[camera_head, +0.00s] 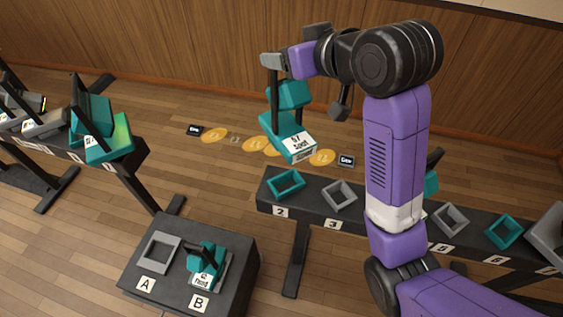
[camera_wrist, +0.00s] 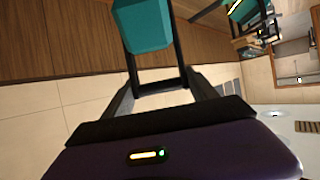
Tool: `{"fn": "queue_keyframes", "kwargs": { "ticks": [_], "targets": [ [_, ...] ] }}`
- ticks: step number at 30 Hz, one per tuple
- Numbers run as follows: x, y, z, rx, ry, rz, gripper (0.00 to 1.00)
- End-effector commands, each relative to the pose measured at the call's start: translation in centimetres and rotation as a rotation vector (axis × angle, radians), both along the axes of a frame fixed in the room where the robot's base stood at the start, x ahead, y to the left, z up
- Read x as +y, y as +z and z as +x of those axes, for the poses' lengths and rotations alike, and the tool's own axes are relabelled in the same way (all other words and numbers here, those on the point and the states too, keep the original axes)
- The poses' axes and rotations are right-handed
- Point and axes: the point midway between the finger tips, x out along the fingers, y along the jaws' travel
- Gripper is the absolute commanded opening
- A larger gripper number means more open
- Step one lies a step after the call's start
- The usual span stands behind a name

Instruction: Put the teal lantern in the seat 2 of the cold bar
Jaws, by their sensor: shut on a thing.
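The teal lantern (camera_head: 287,123), with a white label on its front, hangs by its dark handle in the air. My gripper (camera_head: 272,62) is shut on the top of that handle. In the wrist view the lantern body (camera_wrist: 144,25) shows beyond my gripper (camera_wrist: 160,88), with the handle between the fingers. Seat 2 (camera_head: 272,190) is an empty teal square frame at the left end of the dark bar (camera_head: 310,215) at right. The lantern is above and behind it in the picture, apart from it. Whether this bar is the cold one, I cannot tell.
Seat 3 (camera_head: 340,195), grey and empty, is beside seat 2. My arm hides part of the bar; more seats and lights are farther right. A low dark stand (camera_head: 225,240) has empty seat A and a teal light in B. Another loaded bar (camera_head: 60,150) is at left.

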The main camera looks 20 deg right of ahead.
Motion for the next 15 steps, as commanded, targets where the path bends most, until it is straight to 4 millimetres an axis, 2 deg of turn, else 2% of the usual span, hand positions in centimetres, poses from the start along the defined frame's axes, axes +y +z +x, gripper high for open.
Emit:
{"fn": "queue_keyframes", "kwargs": {
  "ticks": [15],
  "targets": [
    [0.0, -10.2, -0.1, 0.001, -0.001, 0.002, 0.00]
  ]
}}
